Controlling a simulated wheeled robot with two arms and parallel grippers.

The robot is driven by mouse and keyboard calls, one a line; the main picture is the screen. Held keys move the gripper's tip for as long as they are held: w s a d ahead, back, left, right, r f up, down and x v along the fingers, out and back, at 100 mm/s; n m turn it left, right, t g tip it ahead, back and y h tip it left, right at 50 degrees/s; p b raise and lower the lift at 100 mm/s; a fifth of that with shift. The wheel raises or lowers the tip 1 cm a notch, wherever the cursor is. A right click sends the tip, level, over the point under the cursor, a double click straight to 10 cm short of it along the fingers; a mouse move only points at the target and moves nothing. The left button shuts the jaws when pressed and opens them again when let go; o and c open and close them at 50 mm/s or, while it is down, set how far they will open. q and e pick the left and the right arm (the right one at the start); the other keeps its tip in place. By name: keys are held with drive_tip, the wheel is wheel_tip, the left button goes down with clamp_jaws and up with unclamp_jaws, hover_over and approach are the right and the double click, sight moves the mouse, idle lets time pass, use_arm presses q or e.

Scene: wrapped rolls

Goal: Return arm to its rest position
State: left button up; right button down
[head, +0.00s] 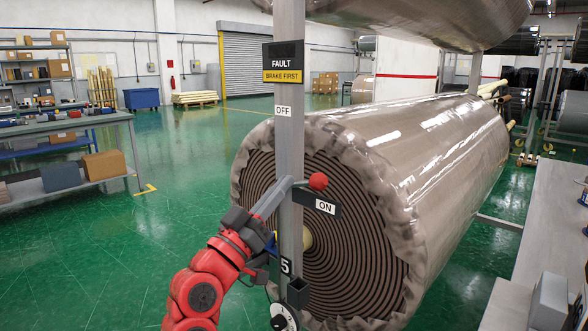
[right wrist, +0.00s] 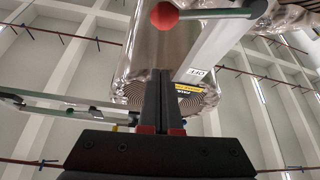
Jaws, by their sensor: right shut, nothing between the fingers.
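My right gripper (head: 280,190) is at the end of the red arm, beside the grey post (head: 289,130) in the head view. In the right wrist view its two dark fingers (right wrist: 160,82) are together with nothing between them. A lever with a red knob (head: 318,181) is on the post, by the ON label (head: 325,207). The knob (right wrist: 165,15) also shows beyond the fingertips in the right wrist view. Whether the fingers touch the lever I cannot tell. My left gripper is not in view.
A large wrapped roll (head: 430,150) lies right behind the post, with another roll (head: 420,15) above. A sign (head: 283,62) reads FAULT, BRAKE FIRST. A grey bench (head: 545,220) stands at right and a workbench (head: 70,122) at left. Green floor (head: 150,220) is open at left.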

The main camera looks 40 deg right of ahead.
drive_tip(key=shift+v, duration=0.9)
